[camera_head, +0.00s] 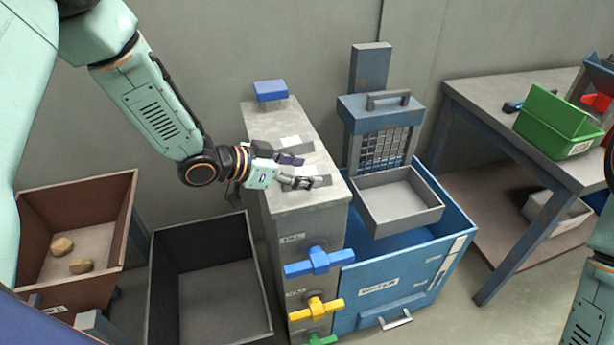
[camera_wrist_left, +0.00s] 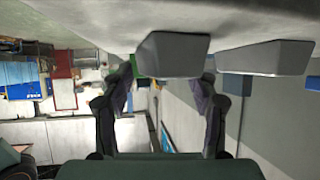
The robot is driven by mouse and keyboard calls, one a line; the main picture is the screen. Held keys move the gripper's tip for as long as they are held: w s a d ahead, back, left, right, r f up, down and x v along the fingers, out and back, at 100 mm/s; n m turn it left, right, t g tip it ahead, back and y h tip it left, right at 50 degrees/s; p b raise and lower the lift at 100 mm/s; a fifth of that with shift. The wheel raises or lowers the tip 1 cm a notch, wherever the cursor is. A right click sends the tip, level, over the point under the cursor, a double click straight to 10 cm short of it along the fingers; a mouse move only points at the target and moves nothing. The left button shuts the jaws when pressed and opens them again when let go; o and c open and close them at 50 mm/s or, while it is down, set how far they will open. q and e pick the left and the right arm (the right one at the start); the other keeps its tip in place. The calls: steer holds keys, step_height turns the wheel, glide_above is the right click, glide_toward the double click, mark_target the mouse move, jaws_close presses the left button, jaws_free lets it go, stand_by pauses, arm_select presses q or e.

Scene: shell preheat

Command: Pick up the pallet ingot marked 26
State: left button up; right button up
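In the left wrist view, upside down, one grey ingot (camera_wrist_left: 172,55) lies on the pale top surface, framed by my left gripper's fingers (camera_wrist_left: 165,88). A second grey ingot (camera_wrist_left: 265,58) lies to its right, outside the fingers. I can read no number on either one. In the head view my left gripper (camera_head: 299,170) is low over the top of the grey stand (camera_head: 270,122), fingers spread and partly covering the ingot there. A pale ingot (camera_head: 296,142) shows just behind it. No firm contact shows. The right gripper is out of view.
A blue block (camera_head: 270,90) sits at the stand's back edge. Blue, yellow and green handles (camera_head: 320,261) stick out of its front. A blue unit with a grey tray (camera_head: 400,222) adjoins right. A dark bin (camera_head: 160,285) and a brown bin (camera_head: 128,215) stand left.

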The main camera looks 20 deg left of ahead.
arm_select(q)
steer(key=shift+a, duration=0.15)
steer(key=c, duration=0.7)
jaws_close()
